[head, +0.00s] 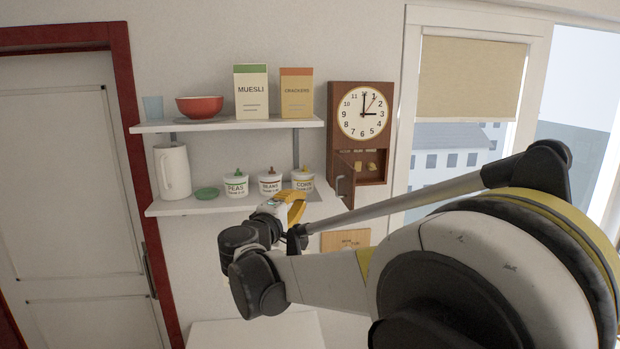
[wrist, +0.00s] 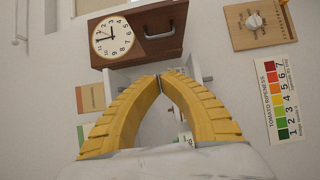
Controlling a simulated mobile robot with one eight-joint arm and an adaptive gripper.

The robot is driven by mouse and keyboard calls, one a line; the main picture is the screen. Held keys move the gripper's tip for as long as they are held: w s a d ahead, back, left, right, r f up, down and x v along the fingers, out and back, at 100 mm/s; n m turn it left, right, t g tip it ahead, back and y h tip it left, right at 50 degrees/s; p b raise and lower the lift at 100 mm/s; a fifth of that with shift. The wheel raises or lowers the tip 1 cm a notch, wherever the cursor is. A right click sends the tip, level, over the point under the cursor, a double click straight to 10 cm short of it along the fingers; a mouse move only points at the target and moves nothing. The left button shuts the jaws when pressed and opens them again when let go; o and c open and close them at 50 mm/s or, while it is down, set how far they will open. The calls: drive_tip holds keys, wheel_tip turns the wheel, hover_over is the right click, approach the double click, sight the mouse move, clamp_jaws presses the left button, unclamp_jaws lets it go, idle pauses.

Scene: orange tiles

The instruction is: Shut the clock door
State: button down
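The wooden clock (head: 361,115) hangs on the wall, its white dial above a small lower compartment. The clock door (head: 344,172) stands open at the compartment's left side, swung out toward me, with a grey handle on it. Small yellow things show inside the compartment (head: 371,181). My gripper (head: 296,208) is left of and below the door, in front of the lower shelf, apart from the door. In the wrist view the yellow fingers (wrist: 162,75) meet at their tips with nothing visible between them. The clock (wrist: 113,38) lies beyond the tips there, turned sideways.
The lower shelf (head: 170,208) holds a white jug (head: 173,172), a green lid and labelled pots close to my gripper. The upper shelf (head: 220,126) holds a cup, a red bowl and two boxes. A window (head: 465,120) is right of the clock.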

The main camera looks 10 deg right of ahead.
sight(337, 180)
drive_tip(key=s+d+p+x, duration=0.1)
drive_tip(key=d+p+x, duration=0.1)
drive_tip(key=x, duration=1)
drive_tip(key=shift+d+p, duration=0.4)
drive_tip(key=shift+p, duration=0.3)
drive_tip(key=shift+s+d, duration=0.1)
drive_tip(key=shift+s, duration=0.05)
